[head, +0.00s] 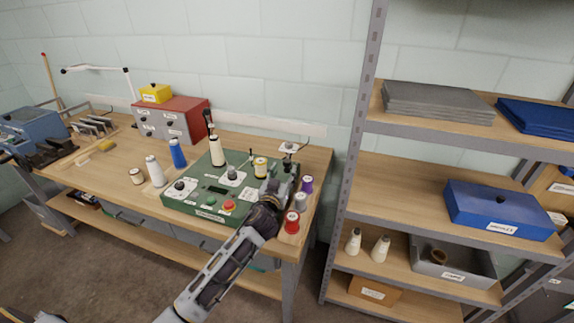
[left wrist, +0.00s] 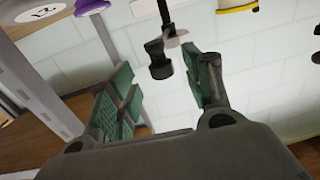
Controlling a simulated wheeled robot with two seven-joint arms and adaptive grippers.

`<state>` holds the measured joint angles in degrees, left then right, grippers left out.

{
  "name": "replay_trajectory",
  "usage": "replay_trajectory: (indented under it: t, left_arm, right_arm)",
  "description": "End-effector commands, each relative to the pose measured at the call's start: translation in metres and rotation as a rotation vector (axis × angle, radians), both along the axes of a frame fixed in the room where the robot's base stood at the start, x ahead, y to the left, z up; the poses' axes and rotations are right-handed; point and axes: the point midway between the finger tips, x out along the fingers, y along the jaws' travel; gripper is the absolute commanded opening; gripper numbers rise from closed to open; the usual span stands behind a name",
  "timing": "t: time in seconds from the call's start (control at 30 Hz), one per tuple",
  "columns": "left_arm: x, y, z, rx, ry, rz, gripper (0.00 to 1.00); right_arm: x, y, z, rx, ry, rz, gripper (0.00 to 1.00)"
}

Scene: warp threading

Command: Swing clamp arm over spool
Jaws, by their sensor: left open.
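The green machine (head: 205,210) sits on the workbench. A cream cone spool (head: 217,152) stands at its back left and a yellow spool (head: 260,167) at its back right. My left gripper (head: 283,172) is open over the machine's right end, beside the yellow spool. In the left wrist view, a black knob on a dark rod, which looks like the clamp arm (left wrist: 158,60), shows between and beyond the open fingers (left wrist: 165,90); I cannot tell if they touch. The yellow spool's edge (left wrist: 238,5) is at that view's top. My forearm and gripper hide the machine's right part.
Purple (head: 307,184), grey (head: 300,201) and red (head: 292,222) spools stand close by my gripper at the bench's right end. Blue (head: 177,153) and white (head: 155,171) cones stand left of the machine. A red cabinet (head: 172,118) is behind. A metal shelf (head: 350,180) rises at right.

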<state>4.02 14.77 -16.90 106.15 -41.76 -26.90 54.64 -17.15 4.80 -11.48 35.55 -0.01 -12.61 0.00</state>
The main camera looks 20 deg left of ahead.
Motion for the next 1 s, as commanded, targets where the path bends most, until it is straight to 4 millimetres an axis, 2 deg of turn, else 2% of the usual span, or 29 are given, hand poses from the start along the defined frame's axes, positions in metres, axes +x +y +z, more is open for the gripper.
replay_trajectory:
  t: [0.6, 1.0]
  left_arm:
    - [0.047, 0.001, 0.001, 0.001, -0.001, 0.000, 0.50]
    - [0.053, 0.001, 0.000, 0.001, 0.000, 0.000, 0.50]
  right_arm:
    - [-0.001, 0.007, 0.007, 0.007, 0.002, -0.002, 0.40]
    - [-0.001, 0.005, 0.007, 0.005, 0.001, -0.003, 0.40]
